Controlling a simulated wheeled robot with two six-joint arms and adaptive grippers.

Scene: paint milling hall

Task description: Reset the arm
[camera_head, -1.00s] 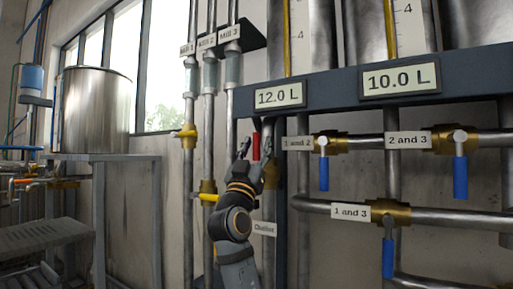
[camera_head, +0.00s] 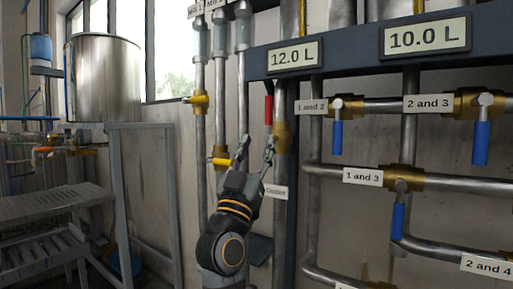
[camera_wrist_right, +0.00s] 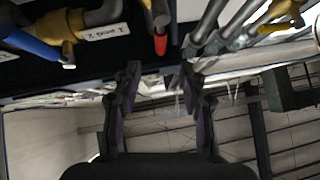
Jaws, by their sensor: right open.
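My right gripper (camera_head: 254,152) is open in the head view, its fingers pointing up and apart with nothing between them. It is below and in front of a red valve handle (camera_head: 268,109) on the vertical outlet pipe. In the right wrist view my right gripper (camera_wrist_right: 158,84) shows two dark, parted fingers with an empty gap. The red handle (camera_wrist_right: 160,42) shows above the fingertips there, apart from them. My left gripper is not in view.
Pipes with blue valve handles (camera_head: 337,137) are at the right, under a dark beam (camera_head: 350,61). Yellow-handled valves (camera_head: 198,101) are on thin pipes left of the gripper. A steel tank (camera_head: 104,78) and grey racks (camera_head: 50,204) stand at the left.

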